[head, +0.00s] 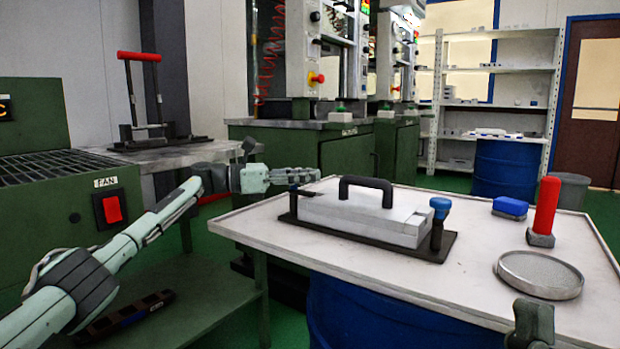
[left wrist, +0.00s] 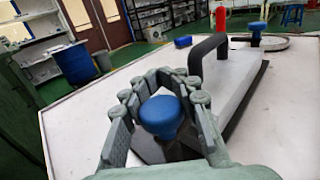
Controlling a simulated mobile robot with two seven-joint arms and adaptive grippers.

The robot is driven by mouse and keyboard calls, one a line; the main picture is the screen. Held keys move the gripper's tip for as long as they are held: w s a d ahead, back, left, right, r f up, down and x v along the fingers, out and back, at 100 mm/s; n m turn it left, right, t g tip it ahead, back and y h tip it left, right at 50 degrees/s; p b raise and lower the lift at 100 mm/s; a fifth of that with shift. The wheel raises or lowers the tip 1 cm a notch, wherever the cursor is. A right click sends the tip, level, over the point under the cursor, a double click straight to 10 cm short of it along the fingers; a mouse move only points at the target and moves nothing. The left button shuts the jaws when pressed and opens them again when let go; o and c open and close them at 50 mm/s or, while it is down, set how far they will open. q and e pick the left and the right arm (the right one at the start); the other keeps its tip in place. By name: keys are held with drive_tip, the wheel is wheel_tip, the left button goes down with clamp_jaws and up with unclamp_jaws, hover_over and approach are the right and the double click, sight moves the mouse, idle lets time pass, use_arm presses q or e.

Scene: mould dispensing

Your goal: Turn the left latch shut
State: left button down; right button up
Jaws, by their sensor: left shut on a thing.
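The mould (head: 365,215) is a pale grey block with a black handle (head: 366,182), lying on a dark base plate (head: 440,246) on the table. My left gripper (head: 312,175) is at the mould's left end, shut on the left latch, whose blue knob (left wrist: 161,115) sits between the fingers in the left wrist view. In the head view the gripper hides that knob; only a dark lower part of the latch shows. The right latch (head: 440,207), also blue-topped, stands upright at the mould's right end. Part of my right gripper (head: 532,322) shows at the bottom right, away from the mould.
On the table's (head: 480,290) right side are a blue block (head: 510,206), a red-handled tool (head: 546,208) and a round metal dish (head: 540,273). The front of the table is clear. A green machine with a red switch (head: 110,207) stands to the left.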

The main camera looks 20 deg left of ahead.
use_arm(q)
drive_tip(key=shift+d, duration=0.1)
drive_tip(key=c, duration=1.2)
unclamp_jaws()
drive_tip(key=shift+o, duration=0.2)
drive_tip(key=v, duration=1.2)
